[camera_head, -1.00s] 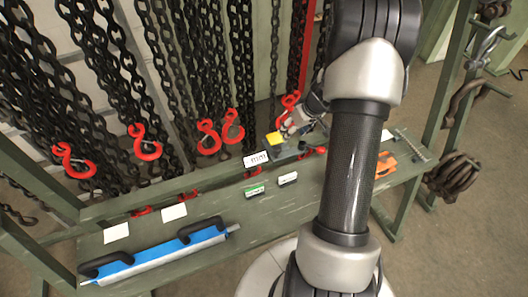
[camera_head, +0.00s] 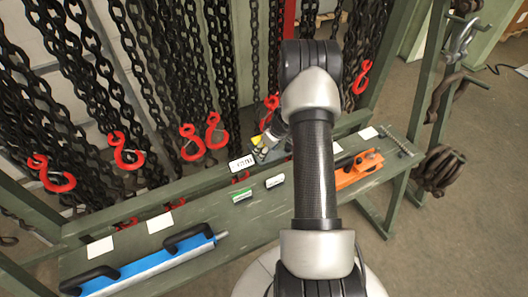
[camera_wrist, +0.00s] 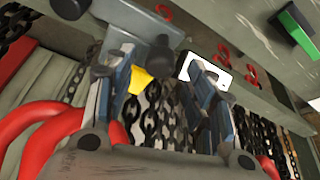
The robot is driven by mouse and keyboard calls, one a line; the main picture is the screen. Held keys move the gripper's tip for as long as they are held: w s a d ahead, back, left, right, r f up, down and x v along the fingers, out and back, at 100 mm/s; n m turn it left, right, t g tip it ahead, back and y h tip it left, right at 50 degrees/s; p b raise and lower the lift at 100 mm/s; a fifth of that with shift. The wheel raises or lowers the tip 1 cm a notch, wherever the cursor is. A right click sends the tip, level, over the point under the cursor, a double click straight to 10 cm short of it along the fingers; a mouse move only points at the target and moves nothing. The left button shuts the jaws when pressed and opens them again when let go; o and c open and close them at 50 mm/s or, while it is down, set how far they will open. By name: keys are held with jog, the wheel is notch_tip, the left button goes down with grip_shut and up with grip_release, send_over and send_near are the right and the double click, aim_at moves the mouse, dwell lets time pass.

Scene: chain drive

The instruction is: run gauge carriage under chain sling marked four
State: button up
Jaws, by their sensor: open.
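The gauge carriage (camera_head: 277,153) seems to be the grey block on the bench's back rail, with a yellow piece (camera_head: 256,140) and a white tag (camera_head: 242,163) beside it. In the wrist view a grey block (camera_wrist: 135,30), the yellow piece (camera_wrist: 140,80) and the white tag (camera_wrist: 203,68) show close up. My gripper (camera_wrist: 162,90) is open, its fingers apart with the yellow piece between them in the picture; contact cannot be told. Chain slings with red hooks (camera_head: 190,143) hang along the back. I cannot read which is marked four.
A blue bar with black handles (camera_head: 150,265) lies at the left of the green bench. A green block (camera_head: 242,196) and a white block (camera_head: 274,181) lie mid-bench. An orange tool (camera_head: 357,170) is at right. White cards (camera_head: 160,222) lie along the bench.

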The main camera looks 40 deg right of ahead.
jog(key=shift+x, duration=1.35)
jog(key=shift+c, duration=0.2)
grip_shut()
